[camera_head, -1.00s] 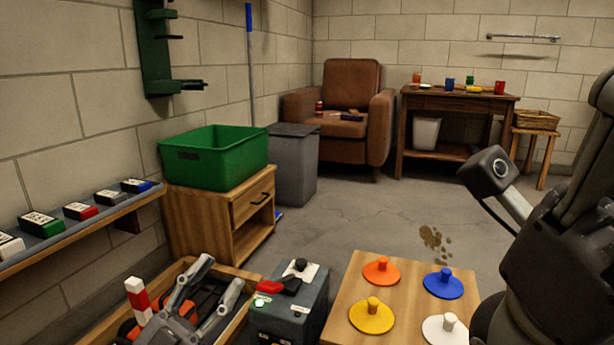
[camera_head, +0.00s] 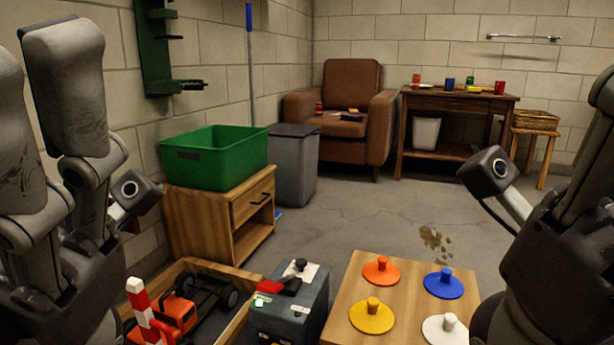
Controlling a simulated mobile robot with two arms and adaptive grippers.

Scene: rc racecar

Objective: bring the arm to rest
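My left arm (camera_head: 75,170) is folded up at the left edge, with its wrist camera (camera_head: 133,190) facing forward. The fingers of its gripper do not show. My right arm (camera_head: 560,240) is folded at the right edge, with its wrist camera (camera_head: 488,172) in view and its gripper fingers out of sight. An orange and black racecar (camera_head: 178,312) sits inside a wooden-walled tray (camera_head: 238,325) at the bottom left. A red and white striped post (camera_head: 140,305) stands at the tray's near left part. Neither arm visibly touches the car.
A grey box (camera_head: 290,308) with a red-handled switch stands right of the tray. A wooden table (camera_head: 398,290) holds orange, blue, yellow and white knobbed discs. A green bin (camera_head: 214,157) sits on a wooden cabinet (camera_head: 220,215). The floor beyond is open.

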